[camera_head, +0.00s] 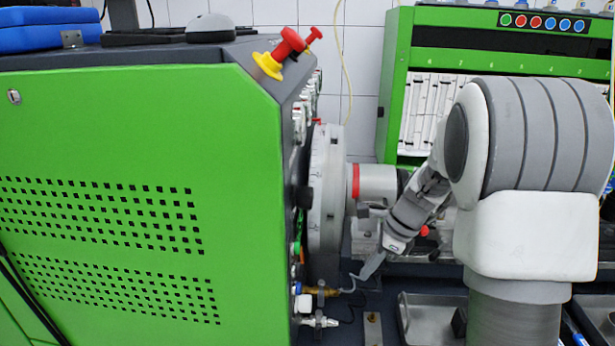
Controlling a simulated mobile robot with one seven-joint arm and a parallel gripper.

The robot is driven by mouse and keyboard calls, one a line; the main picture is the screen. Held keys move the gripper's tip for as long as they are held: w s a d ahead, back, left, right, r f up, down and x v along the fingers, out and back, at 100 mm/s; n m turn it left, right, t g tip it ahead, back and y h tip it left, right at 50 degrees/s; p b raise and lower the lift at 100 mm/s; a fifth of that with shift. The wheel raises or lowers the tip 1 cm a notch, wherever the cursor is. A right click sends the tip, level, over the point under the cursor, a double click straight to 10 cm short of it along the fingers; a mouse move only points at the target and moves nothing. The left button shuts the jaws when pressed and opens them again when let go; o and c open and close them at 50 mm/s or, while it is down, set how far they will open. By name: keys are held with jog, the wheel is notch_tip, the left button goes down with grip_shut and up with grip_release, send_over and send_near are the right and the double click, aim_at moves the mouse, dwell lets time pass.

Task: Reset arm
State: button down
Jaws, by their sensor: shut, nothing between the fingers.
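My arm stands at the right and reaches down and to the left into the gap beside the green pump testbench (110,130). My gripper (366,274) is at the lower end of the arm, small in the picture, with its grey fingers shut and empty. It points down and left, just right of the testbench's large pale round disc (326,190) and near the fittings low on its side. Whether the fingers touch anything there is hard to tell.
A red and yellow emergency knob (282,55) sticks out at the testbench's top corner. A second green cabinet (397,80) with coloured buttons stands behind my arm. Grey metal trays (432,318) lie low in the middle. A blue case (45,30) lies on top at the left.

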jog(key=s+a+r+n+t+h, duration=0.2)
jog(key=s+r+n, duration=0.5)
jog(key=s+n, duration=0.4)
jog(key=s+a+r+n+t+h, duration=0.1)
jog(key=s+a+r+n+t, duration=0.1)
jog(key=s+r+n, duration=0.5)
jog(key=s+n, duration=0.3)
jog(key=s, duration=0.2)
jog(key=shift+s+n+h, duration=0.35)
jog(key=shift+n+h, duration=0.05)
